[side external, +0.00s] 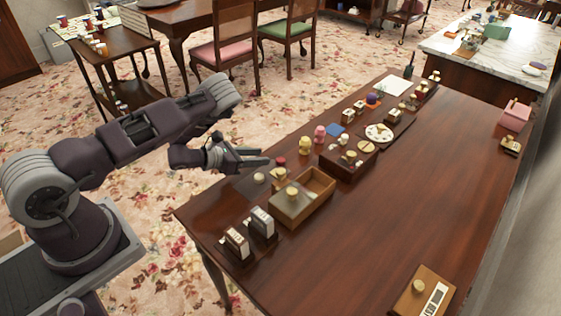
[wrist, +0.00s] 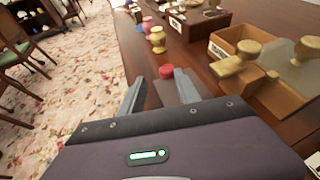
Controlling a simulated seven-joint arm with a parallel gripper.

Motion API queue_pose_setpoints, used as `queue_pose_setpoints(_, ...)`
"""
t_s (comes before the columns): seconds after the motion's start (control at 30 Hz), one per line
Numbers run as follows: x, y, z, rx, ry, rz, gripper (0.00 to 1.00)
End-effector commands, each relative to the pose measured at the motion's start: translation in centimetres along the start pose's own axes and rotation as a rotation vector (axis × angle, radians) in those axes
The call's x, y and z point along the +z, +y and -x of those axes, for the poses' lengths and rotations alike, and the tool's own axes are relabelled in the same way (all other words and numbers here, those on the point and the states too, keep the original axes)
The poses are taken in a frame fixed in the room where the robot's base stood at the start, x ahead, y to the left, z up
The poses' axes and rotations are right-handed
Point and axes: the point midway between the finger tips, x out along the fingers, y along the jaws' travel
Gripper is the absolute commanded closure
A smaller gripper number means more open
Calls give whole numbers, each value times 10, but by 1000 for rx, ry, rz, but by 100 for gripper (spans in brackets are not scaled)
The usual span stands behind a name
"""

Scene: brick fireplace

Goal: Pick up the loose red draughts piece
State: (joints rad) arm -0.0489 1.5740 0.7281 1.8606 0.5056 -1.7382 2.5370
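The red draughts piece (wrist: 166,71) shows in the wrist view as a short red disc, in the gap between the two finger ends and seemingly just beyond them. In the side external view a red piece (side external: 281,161) lies just right of my fingertips, above a pale yellowish item (side external: 279,174); whether it rests on that item is unclear. My gripper (wrist: 160,76) is open, with its fingers apart and nothing between them. In the side external view my gripper (side external: 267,158) reaches in from the left over the table's edge. Contact with the piece is not visible.
A yellow piece (side external: 306,146) and a pink piece (side external: 319,133) stand farther along the table edge. An open wooden box (side external: 318,183) lies to the right of the red piece. Two dark card holders (side external: 262,222) stand nearer the front. The table's right half (side external: 420,190) is mostly clear.

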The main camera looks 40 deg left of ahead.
Motion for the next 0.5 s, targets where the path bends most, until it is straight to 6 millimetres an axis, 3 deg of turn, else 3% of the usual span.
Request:
queue_pose_setpoints(0.17, -9, -8, -11, -35, -4, -43, 61)
queue_pose_setpoints(0.5, -6, -12, -66, -32, -3, -40, 61)
